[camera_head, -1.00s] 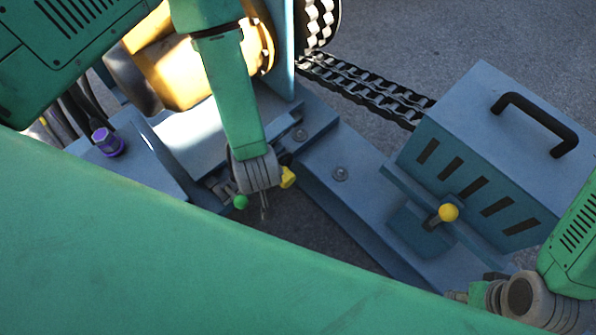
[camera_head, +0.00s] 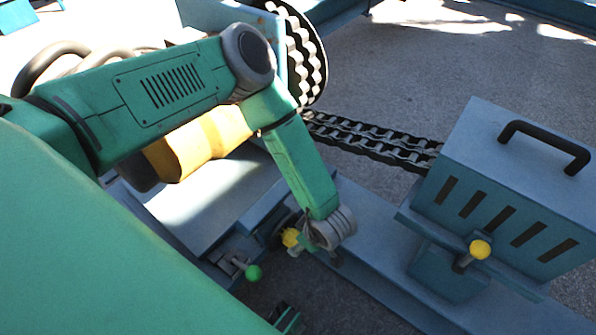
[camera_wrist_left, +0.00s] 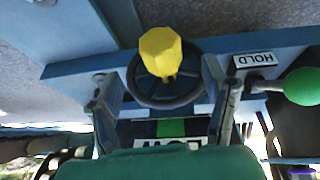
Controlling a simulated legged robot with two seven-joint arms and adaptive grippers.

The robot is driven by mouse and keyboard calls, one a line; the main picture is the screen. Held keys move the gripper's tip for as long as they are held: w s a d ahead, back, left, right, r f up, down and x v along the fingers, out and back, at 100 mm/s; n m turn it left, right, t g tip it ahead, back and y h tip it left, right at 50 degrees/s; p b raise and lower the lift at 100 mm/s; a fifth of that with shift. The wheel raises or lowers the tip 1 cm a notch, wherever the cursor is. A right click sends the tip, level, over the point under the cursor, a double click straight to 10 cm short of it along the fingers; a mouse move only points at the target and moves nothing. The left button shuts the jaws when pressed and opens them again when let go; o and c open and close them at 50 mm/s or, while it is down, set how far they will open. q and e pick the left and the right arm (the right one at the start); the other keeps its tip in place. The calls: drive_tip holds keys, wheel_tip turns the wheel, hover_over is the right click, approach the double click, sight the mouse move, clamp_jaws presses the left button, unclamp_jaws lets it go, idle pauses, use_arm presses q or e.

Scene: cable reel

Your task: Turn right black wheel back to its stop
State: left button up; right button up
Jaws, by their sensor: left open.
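The black wheel (camera_wrist_left: 166,102) with a yellow knob (camera_wrist_left: 162,52) faces the left wrist camera. In the head view the wheel (camera_head: 278,230) is partly hidden behind its yellow knob (camera_head: 290,237) and my wrist. My left gripper (camera_head: 314,242) is right beside the knob. In the left wrist view its two fingers stand apart on either side of the wheel (camera_wrist_left: 160,88); the gripper is open. Whether a finger touches the rim I cannot tell. My right gripper is not identifiable in these views.
A green-knobbed lever (camera_head: 253,272) stands close to the wheel; its knob (camera_wrist_left: 302,86) is beside a HOLD label (camera_wrist_left: 254,60). A chain (camera_head: 370,138) runs behind.

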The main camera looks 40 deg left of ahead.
sight(295, 241)
use_arm(q)
drive_tip(key=b+x, duration=0.1)
drive_tip(key=x, duration=0.5)
drive_tip(key=shift+a+b, duration=0.35)
drive_tip(key=shift+a, duration=0.1)
drive_tip(key=shift+a+f, duration=0.1)
drive_tip(key=shift+f, duration=0.45)
drive_tip(key=shift+d+b, duration=0.25)
drive_tip(key=shift+b, duration=0.05)
drive_tip(key=shift+a+f, duration=0.1)
drive_tip(key=shift+a, duration=0.1)
drive_tip(key=c, duration=0.4)
drive_tip(key=shift+a, duration=0.15)
drive_tip(key=c, duration=0.7)
clamp_jaws()
use_arm(e)
drive_tip(key=shift+a+f, duration=0.2)
drive_tip(key=shift+f, duration=0.45)
drive_tip(key=shift+a+f, duration=0.2)
drive_tip(key=shift+f, duration=0.4)
